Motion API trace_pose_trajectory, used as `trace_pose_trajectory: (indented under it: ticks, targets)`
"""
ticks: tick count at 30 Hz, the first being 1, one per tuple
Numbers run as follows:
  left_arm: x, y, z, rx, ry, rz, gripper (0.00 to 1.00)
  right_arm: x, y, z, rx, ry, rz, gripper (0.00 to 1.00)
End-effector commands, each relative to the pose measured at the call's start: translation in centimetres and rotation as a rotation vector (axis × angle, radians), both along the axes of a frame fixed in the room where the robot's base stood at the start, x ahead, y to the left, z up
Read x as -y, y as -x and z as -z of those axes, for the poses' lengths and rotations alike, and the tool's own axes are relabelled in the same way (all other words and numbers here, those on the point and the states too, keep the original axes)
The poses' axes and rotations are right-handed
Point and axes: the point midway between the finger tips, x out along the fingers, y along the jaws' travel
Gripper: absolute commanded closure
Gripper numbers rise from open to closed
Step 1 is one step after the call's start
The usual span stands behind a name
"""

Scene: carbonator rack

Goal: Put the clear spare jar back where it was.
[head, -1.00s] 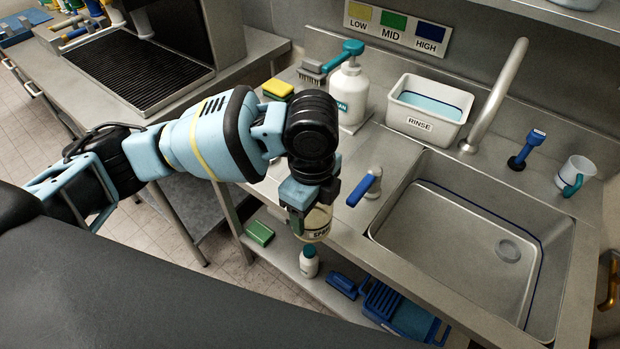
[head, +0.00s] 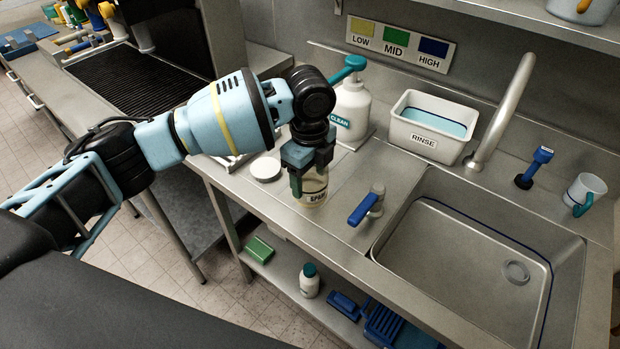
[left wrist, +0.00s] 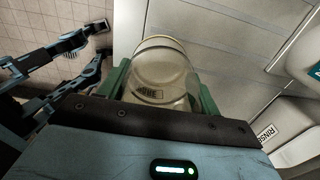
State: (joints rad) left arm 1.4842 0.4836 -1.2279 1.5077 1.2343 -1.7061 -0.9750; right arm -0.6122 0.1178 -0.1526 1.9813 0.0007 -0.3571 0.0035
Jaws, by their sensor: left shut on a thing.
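The clear spare jar (head: 314,191) is a see-through jar with a pale bottom and a label partly reading "SPARE". It is upright in my left gripper (head: 309,176), over the counter near its front edge, left of the blue-handled tap. In the left wrist view the jar (left wrist: 162,72) sits between the green finger pads of my left gripper (left wrist: 160,88), which is shut on it. I cannot tell whether its bottom touches the counter. My right gripper is not seen in the head view.
A white round disc (head: 265,169) lies on the counter left of the jar. The white CLEAN bottle (head: 351,108) stands behind it, the blue-handled tap (head: 367,206) to its right. The RINSE tub (head: 429,126) and sink (head: 480,270) are farther right. A lower shelf holds a small white bottle (head: 309,282).

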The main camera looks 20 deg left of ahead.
Motion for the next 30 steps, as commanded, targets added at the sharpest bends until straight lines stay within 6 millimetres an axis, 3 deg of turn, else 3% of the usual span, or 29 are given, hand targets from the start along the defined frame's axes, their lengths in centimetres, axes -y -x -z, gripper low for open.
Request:
trace_pose_trajectory:
  ticks: [7,14,22,30]
  targets:
    - [-0.7,-2.1,0.3,-0.001,0.000,0.001,0.72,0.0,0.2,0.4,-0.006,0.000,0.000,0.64]
    - [-0.8,-2.2,0.5,-0.001,0.000,0.001,0.72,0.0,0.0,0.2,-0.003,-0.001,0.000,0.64]
    - [-0.8,-2.1,3.6,-0.002,-0.002,-0.001,0.72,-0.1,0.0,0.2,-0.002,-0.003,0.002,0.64]
    - [-0.8,-2.2,3.8,-0.001,0.000,0.000,0.72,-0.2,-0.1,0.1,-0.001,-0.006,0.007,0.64]
